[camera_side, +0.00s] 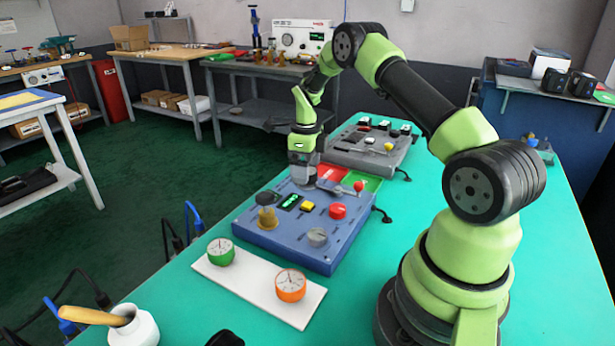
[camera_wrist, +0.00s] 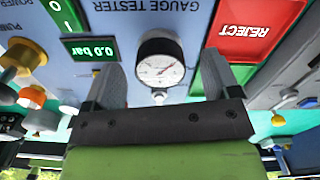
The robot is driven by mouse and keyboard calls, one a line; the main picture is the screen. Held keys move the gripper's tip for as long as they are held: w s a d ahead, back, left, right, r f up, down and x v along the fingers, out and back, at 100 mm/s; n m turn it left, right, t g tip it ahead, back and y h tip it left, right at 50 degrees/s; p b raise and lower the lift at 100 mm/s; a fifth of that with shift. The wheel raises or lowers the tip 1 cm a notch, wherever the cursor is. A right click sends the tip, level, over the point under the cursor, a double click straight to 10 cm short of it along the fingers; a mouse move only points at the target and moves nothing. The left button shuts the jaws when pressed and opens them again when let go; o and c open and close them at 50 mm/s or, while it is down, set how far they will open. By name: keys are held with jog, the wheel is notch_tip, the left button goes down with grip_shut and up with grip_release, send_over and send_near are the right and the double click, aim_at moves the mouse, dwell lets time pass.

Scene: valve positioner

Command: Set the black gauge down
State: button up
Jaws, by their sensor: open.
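The black gauge (camera_wrist: 160,66), with a white dial and dark rim, is between my gripper's two fingers in the wrist view. A small silver fitting shows at its lower edge. It is over the blue gauge tester panel, though I cannot tell how it is seated. My gripper (camera_wrist: 161,80) is open, with a visible gap on each side of the gauge. In the side view my gripper (camera_side: 303,179) points down at the back edge of the blue gauge tester (camera_side: 287,232). The gauge is hidden there behind the fingers.
A red REJECT area (camera_wrist: 252,32) lies beside the tester, with a green area (camera_side: 368,184) next to it. A grey box (camera_side: 350,160) with knobs stands behind. A white plate (camera_side: 255,284) in front holds a green gauge (camera_side: 221,252) and an orange gauge (camera_side: 291,285).

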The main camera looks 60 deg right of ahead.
jog(key=shift+f, duration=0.95)
jog(key=c, duration=1.1)
jog(key=shift+r, duration=0.15)
